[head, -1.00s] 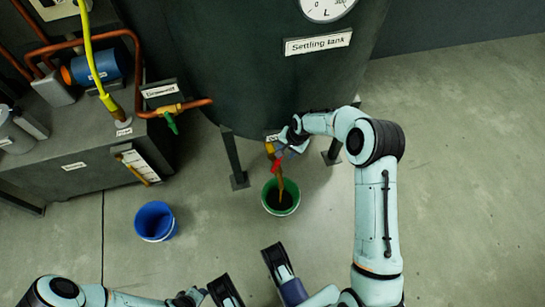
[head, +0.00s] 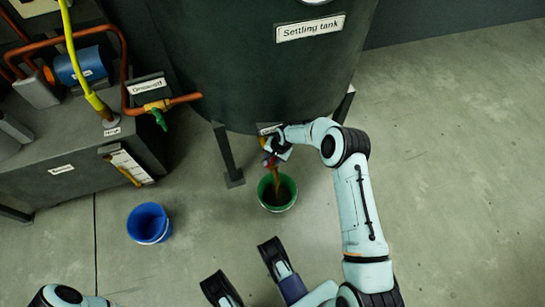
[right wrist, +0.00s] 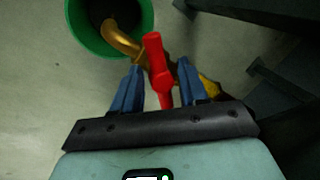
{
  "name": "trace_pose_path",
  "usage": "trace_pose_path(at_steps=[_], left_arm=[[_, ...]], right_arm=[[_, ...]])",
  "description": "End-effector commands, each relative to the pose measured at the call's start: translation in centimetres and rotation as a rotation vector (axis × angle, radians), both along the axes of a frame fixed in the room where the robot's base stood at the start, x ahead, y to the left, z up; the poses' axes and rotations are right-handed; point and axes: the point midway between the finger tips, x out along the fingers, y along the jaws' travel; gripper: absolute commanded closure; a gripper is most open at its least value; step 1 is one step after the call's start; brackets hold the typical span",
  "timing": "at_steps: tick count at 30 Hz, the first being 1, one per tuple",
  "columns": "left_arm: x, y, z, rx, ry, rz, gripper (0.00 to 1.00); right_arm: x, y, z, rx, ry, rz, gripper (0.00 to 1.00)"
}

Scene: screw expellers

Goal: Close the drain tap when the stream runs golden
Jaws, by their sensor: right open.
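The settling tank's drain tap has a red handle (right wrist: 158,70), which stands between the two blue fingers of my right gripper (right wrist: 150,88) in the right wrist view. The fingers are open, with a gap on each side of the handle. In the head view my right gripper (head: 271,156) largely covers the tap under the tank (head: 255,85). A golden-brown stream (right wrist: 121,42) runs from the tap into the green bucket (head: 266,201). The liquid in the bucket looks dark.
A blue bucket (head: 149,224) stands on the floor to the left. A bench (head: 80,175) with copper pipe, a blue motor (head: 80,66) and a green-handled valve (head: 158,118) is at the left. A tank leg (head: 228,155) stands close to the tap. Floor at right is clear.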

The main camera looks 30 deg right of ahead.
Motion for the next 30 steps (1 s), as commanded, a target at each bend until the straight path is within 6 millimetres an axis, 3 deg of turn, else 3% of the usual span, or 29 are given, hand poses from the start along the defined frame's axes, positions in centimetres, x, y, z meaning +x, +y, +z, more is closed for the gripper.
trace_pose_path(at_steps=[2, 5, 6, 7, 19, 30], left_arm=[[0.0, 0.0, 0.0, 0.000, 0.000, 0.000, 0.57], [0.0, 0.0, 0.0, 0.000, -0.001, -0.001, 0.57], [0.0, 0.0, 0.0, -0.001, -0.002, -0.001, 0.57], [0.0, 0.0, 0.0, -0.001, -0.002, -0.001, 0.57], [0.7, -0.1, 0.3, 0.001, -0.022, -0.003, 0.57], [3.2, -0.4, 1.6, 0.007, -0.106, -0.013, 0.57]], right_arm=[[0.0, 0.0, 0.0, 0.000, 0.000, 0.000, 0.57], [0.0, 0.0, 0.0, 0.000, 0.000, 0.000, 0.83], [0.0, 0.0, 0.0, 0.000, 0.000, 0.000, 0.96], [0.0, 0.0, 0.0, 0.000, 0.000, 0.000, 1.00], [0.1, 0.2, 0.2, 0.000, -0.004, -0.047, 1.00], [0.3, 0.5, 0.3, 0.001, -0.005, -0.306, 1.00]])
